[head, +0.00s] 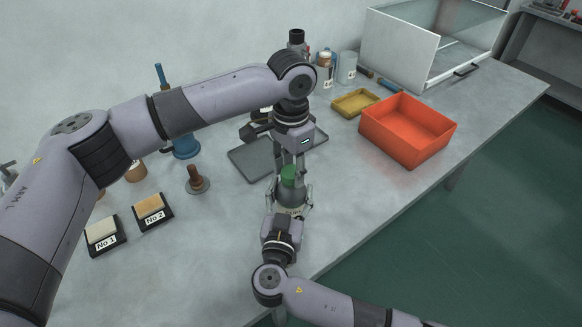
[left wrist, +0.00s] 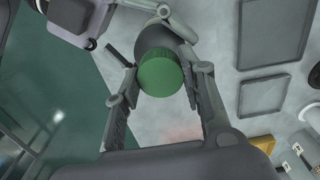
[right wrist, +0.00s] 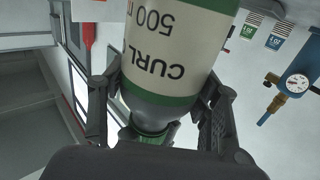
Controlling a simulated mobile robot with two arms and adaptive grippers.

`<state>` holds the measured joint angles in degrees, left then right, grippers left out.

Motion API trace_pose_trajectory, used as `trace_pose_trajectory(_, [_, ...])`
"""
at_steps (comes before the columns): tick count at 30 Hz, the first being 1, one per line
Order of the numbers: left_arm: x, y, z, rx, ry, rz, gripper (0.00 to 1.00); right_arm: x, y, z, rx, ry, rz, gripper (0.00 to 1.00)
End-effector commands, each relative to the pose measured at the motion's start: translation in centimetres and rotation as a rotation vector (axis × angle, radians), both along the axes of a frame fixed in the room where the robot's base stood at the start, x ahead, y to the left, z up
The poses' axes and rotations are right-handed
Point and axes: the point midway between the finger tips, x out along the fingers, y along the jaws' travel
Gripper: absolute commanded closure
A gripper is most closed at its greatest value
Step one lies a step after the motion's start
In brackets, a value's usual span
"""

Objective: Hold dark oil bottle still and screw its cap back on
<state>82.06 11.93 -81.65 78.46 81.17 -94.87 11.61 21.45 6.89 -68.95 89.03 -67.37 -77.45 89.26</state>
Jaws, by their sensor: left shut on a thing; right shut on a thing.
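My left gripper (head: 289,168) reaches down from above, shut on the cap with a finger on each side. My right gripper (head: 290,204) comes from the front, shut around the bottle body. The fingers partly hide the bottle.
A dark grey tray (head: 250,163) lies behind the bottle. An orange bin (head: 408,143) and a yellow tray (head: 355,102) are to the right. A brown stud on a round base (head: 196,181) and blocks No 1 (head: 102,238) and No 2 (head: 152,215) are left. The table's front edge is close.

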Motion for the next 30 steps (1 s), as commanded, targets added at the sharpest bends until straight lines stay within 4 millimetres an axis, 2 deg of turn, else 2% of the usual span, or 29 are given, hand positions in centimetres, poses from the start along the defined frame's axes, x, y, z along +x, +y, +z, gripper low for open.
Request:
trace_pose_trajectory(2, [0.08,0.06,0.01,0.001,-0.002,0.002,0.74,-0.02,-0.03,-0.04,-0.001,0.000,-0.001,1.00])
trace_pose_trajectory(12, [0.12,0.10,0.02,0.002,-0.002,0.003,0.97,-0.03,-0.04,-0.04,-0.001,0.000,-0.001,1.00])
trace_pose_trajectory(19, [0.15,0.12,0.05,0.002,-0.004,-0.019,0.97,-0.03,-0.04,-0.04,-0.001,0.000,-0.001,1.00])
trace_pose_trajectory(20, [0.15,0.12,0.05,0.002,-0.004,-0.019,0.63,-0.03,-0.04,-0.04,-0.001,0.000,-0.001,1.00])
trace_pose_trajectory(30, [0.09,0.06,0.03,0.001,-0.002,-0.020,0.41,-0.03,-0.04,-0.04,-0.001,0.000,-0.001,1.00])
